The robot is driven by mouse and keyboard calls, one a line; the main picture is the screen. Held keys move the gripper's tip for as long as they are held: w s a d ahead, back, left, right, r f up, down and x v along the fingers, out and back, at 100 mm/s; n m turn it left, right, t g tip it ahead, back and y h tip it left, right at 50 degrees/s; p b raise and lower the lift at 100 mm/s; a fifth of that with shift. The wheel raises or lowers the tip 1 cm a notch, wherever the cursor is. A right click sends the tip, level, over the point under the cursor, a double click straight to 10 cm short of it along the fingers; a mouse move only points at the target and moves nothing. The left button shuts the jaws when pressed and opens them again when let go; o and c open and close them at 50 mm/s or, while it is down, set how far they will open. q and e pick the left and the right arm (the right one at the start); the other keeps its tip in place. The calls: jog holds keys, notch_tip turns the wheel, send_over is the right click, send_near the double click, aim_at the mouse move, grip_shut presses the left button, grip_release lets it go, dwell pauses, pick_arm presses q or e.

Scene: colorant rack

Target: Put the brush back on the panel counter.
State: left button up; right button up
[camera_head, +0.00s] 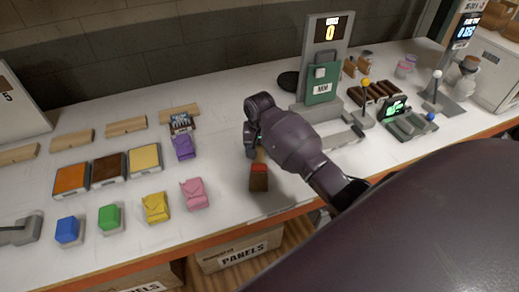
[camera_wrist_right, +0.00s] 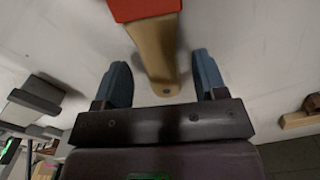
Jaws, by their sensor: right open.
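The brush lies on the white counter (camera_head: 325,150) near its front edge. In the head view its dark brown bristle end and red band (camera_head: 259,170) point toward the front, and part of its handle is hidden by my right gripper (camera_head: 252,152). In the right wrist view the wooden handle (camera_wrist_right: 155,45) and red band (camera_wrist_right: 145,8) show at the top. My right gripper (camera_wrist_right: 162,80) is open, its two blue-grey fingers on either side of the handle's end, with gaps on both sides. My left gripper is not in view.
Orange, brown and yellow trays (camera_head: 108,170) and several coloured packets and blocks (camera_head: 155,207) stand to the left. A grey stand with a green panel (camera_head: 323,84) is behind my right arm. Boxes labelled PANELS (camera_head: 240,252) sit below the counter. The counter around the brush is clear.

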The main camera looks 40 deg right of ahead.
aim_at(260, 153)
notch_tip(260, 153, up, 11)
jog(key=shift+r, duration=0.2)
dwell(0.3)
dwell(0.3)
dwell(0.4)
